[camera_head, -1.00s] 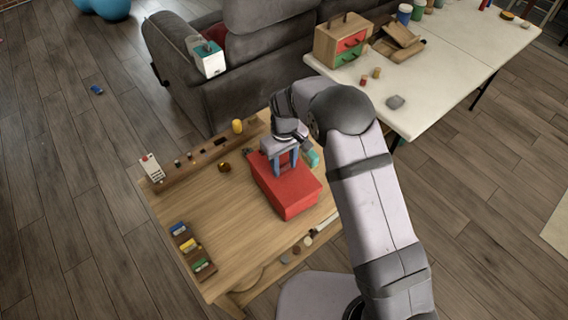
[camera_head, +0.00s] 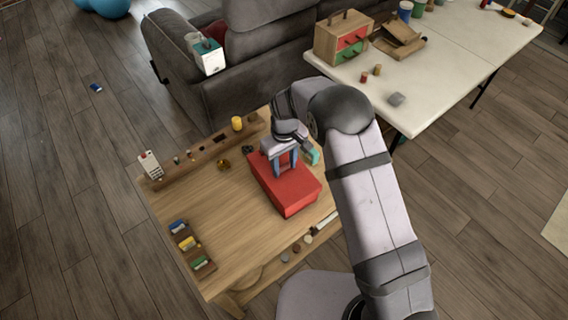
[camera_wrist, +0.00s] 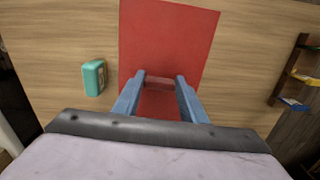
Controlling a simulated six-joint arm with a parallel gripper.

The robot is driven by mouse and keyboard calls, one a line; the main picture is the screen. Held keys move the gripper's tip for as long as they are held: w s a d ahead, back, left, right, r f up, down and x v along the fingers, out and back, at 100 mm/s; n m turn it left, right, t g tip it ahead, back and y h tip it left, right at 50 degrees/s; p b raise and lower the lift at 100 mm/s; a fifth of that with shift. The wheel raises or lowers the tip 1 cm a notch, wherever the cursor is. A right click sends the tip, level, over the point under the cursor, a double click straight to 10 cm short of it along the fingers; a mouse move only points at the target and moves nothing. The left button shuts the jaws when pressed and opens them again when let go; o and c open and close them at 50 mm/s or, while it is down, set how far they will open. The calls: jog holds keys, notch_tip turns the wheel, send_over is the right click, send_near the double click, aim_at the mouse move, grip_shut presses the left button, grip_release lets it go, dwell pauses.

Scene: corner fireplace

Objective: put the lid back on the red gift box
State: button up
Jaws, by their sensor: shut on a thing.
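The red gift box (camera_head: 303,204) is on the wooden table, right of its middle. Its flat red lid (camera_head: 296,187) appears directly over the box; I cannot tell whether it is fully seated. My gripper (camera_head: 286,171) points down over the far part of the lid. In the wrist view, my gripper (camera_wrist: 160,86) is shut on a dark red handle (camera_wrist: 159,82) between its blue fingers, and the lid (camera_wrist: 168,40) fills the space beyond. The near part of the lid is hidden by my gripper in that view.
A teal item (camera_wrist: 94,77) stands close beside the box. A wooden rail (camera_head: 205,153) with small items runs along the table's far edge, and a tray of coloured blocks (camera_head: 189,243) lies at the left.

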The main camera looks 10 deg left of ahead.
jog(key=shift+f+b, duration=0.55)
jog(key=shift+f, duration=0.35)
dwell(0.3)
jog(key=o, duration=1.1)
jog(key=shift+o, duration=0.2)
jog(key=shift+r+b, duration=1)
jog(key=shift+r, duration=2.7)
